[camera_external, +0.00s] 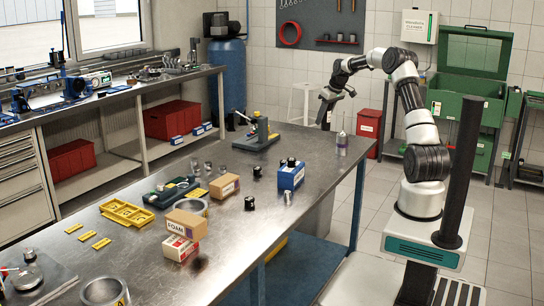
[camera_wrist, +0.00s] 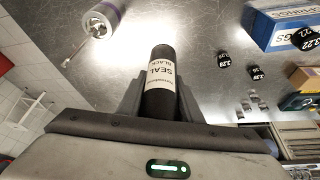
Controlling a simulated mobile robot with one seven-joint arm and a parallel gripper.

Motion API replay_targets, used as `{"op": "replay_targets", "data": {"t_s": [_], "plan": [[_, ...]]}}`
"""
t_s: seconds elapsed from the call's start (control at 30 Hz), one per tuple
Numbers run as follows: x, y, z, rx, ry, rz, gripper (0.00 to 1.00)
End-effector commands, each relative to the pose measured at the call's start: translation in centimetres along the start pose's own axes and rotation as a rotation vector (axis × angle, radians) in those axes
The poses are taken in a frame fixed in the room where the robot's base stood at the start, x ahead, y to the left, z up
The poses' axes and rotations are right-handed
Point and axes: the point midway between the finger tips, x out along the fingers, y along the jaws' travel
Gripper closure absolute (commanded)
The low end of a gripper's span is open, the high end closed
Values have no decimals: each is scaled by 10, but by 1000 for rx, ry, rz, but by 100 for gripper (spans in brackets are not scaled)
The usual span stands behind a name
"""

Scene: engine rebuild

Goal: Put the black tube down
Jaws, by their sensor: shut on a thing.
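The black tube (camera_wrist: 160,103) has a white label reading "SEAL BLACK". In the wrist view it stands out between the two fingers of my gripper (camera_wrist: 158,95), which is shut on it. In the external view my gripper (camera_external: 327,100) hangs over the far right end of the steel workbench (camera_external: 310,210). The tube is too small and dark there to make out clearly. It seems to be above the bench top; I cannot tell the exact gap.
A white bottle with a purple band and thin nozzle (camera_external: 341,143) stands near the bench's right edge; it also shows in the wrist view (camera_wrist: 103,18). A blue box (camera_external: 291,176) and small black cylinders (camera_external: 250,203) stand further left. Bare steel lies between.

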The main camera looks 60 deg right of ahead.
Motion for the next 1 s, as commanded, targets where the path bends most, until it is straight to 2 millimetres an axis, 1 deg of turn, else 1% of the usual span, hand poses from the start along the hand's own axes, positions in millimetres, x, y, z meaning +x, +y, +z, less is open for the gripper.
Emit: {"op": "replay_targets", "data": {"t_s": [0.03,0.27,0.37,0.47,0.5,0.57,0.6,0.67,0.7,0.77,0.8,0.87,0.9,0.97,1.0], "plan": [[-6,-4,-5,-6,3,-1,97],[4,-50,-24,-61,1,-26,97],[8,-78,-35,-93,2,-40,97],[14,-117,-47,-138,1,-59,97],[16,-135,-52,-158,0,-68,97],[19,-165,-59,-191,-1,-83,97],[21,-187,-63,-214,-1,-93,97],[23,-220,-68,-251,-2,-108,97],[24,-241,-71,-274,-2,-117,97],[25,-274,-73,-308,-3,-132,97],[25,-296,-74,-333,-3,-142,97],[25,-329,-75,-367,-2,-156,97],[25,-351,-74,-390,-3,-166,97],[25,-384,-72,-425,-4,-180,97],[24,-406,-70,-449,-4,-189,97]]}}
